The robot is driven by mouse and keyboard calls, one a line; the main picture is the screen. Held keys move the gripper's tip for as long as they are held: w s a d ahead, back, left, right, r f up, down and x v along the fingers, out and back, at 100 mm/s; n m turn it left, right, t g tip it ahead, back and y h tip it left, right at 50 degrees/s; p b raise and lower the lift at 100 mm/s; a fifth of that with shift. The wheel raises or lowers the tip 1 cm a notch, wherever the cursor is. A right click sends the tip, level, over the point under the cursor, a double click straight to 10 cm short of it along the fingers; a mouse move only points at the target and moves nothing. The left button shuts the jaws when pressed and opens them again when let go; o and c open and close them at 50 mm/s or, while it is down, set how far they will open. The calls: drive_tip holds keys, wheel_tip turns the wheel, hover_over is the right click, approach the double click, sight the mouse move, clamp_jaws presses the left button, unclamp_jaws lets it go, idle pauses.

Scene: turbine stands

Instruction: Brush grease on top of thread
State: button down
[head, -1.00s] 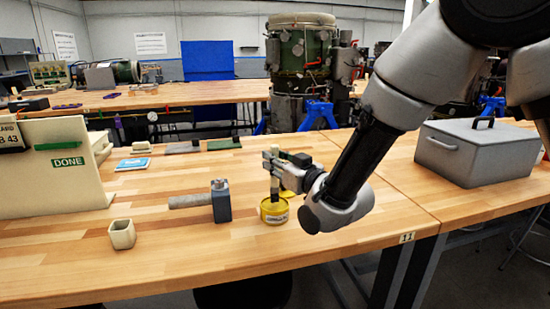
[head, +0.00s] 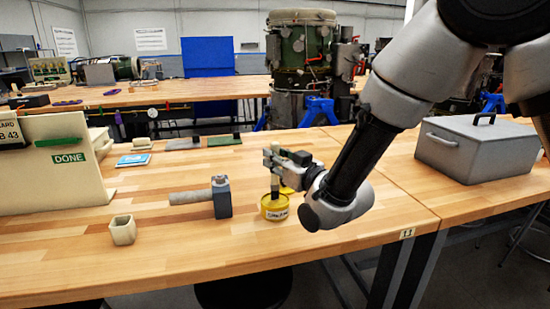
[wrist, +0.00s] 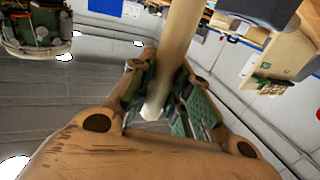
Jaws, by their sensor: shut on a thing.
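My gripper (head: 273,158) is shut on a brush (head: 275,185) held upright. The brush's pale handle (wrist: 178,55) runs between the finger pads in the wrist view. The brush's lower end is at the mouth of a yellow grease tin (head: 275,209) on the bench. I cannot tell how deep it goes, as the bristles are hidden. Left of the tin stands a blue-grey block (head: 222,201) with a grey cylinder (head: 190,197) sticking out to its left and a small stub on top. I cannot make out a thread on it.
A small beige cup (head: 122,231) stands at front left. A cream board marked DONE (head: 55,178) is at the left. A grey toolbox (head: 470,150) stands at the right. Flat items (head: 223,141) lie behind. Bare wood lies between the cup and the block.

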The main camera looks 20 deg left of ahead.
sight(276, 143)
drive_tip(key=shift+f, duration=0.45)
idle(1.0)
drive_tip(key=shift+r, duration=3.6)
drive_tip(key=shift+d, duration=0.1)
